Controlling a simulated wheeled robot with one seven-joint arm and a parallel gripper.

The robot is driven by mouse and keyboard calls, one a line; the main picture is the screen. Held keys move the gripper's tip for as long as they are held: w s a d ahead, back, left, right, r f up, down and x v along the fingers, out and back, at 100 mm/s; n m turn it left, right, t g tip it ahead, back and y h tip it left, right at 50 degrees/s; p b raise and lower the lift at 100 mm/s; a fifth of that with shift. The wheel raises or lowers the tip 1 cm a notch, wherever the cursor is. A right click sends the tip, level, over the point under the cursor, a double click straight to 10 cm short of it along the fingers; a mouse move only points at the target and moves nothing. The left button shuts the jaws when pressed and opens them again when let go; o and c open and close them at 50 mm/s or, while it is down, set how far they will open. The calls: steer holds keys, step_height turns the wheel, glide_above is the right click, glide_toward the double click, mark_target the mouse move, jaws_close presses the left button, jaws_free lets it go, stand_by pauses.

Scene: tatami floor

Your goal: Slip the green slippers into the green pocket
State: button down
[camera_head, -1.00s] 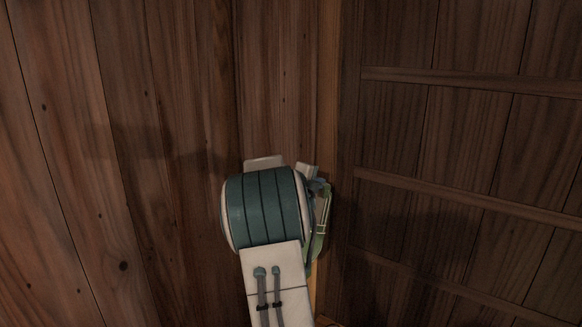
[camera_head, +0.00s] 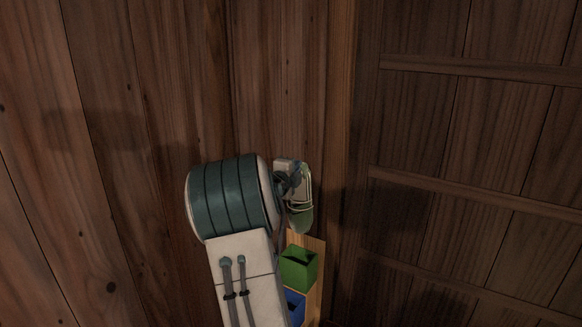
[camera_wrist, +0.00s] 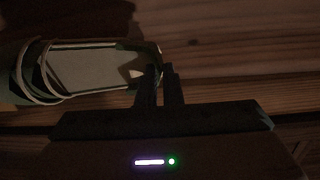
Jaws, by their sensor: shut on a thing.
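My gripper (camera_wrist: 160,85) is shut on the edge of a slipper (camera_wrist: 90,67), which reaches out to the left in the dim wrist view. The slipper has a pale insole, a dark green rim and light straps. In the head view the green slippers (camera_head: 301,215) hang at the end of my arm, partly hidden by it; I cannot tell whether one or both are held. The green pocket (camera_head: 299,266) is on a wooden board below the slippers, with its dark opening at the top. The slippers are above it and apart from it.
A blue pocket (camera_head: 295,304) is below the green one, partly hidden by my arm. Both are on a light wooden board (camera_head: 318,262) near the corner of the dark plank walls. The slatted wall (camera_head: 470,150) stands close on the right.

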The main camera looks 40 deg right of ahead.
steer(key=f+b, duration=0.1)
steer(key=b, duration=1)
glide_above(296, 219)
steer(key=shift+s+f, duration=0.1)
steer(key=shift+f, duration=5.35)
steer(key=shift+f+b, duration=1.9)
steer(key=shift+f, duration=1.25)
steer(key=c, duration=1.5)
jaws_free()
steer(key=p+v, duration=0.2)
steer(key=v, duration=1.1)
steer(key=shift+s+a, duration=0.1)
steer(key=shift+a, duration=0.25)
